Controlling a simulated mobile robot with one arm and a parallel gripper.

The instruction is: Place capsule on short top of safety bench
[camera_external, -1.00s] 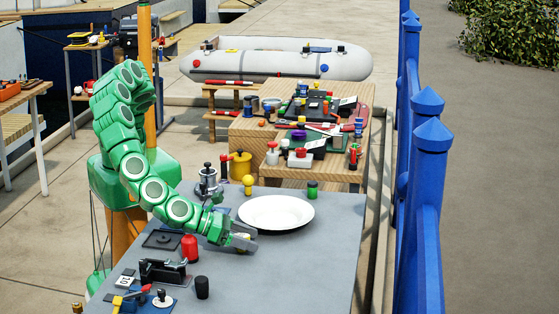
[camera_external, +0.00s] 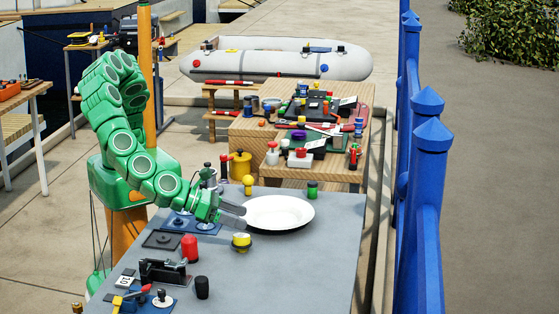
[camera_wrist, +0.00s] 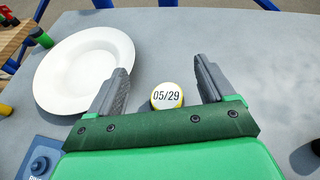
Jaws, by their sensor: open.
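A short yellow round container (camera_external: 241,242) with a pale top stands on the grey table. Its white top, marked "05/29", shows in the wrist view (camera_wrist: 167,96). I cannot tell for sure that it is the capsule. My gripper (camera_external: 237,214) is open and empty, above the table between the container and the white plate (camera_external: 278,212). In the wrist view the container appears between my two spread fingers (camera_wrist: 163,84), apart from both. A stepped wooden bench (camera_external: 245,130) stands behind the table; I cannot tell whether it is the safety bench.
The grey table (camera_external: 300,265) also holds a red cylinder (camera_external: 189,248), a black cylinder (camera_external: 202,288), a green jar (camera_external: 312,188) and a black device (camera_external: 163,271). The wooden bench is crowded. The table's right front area is clear. Blue posts (camera_external: 426,190) stand at the right.

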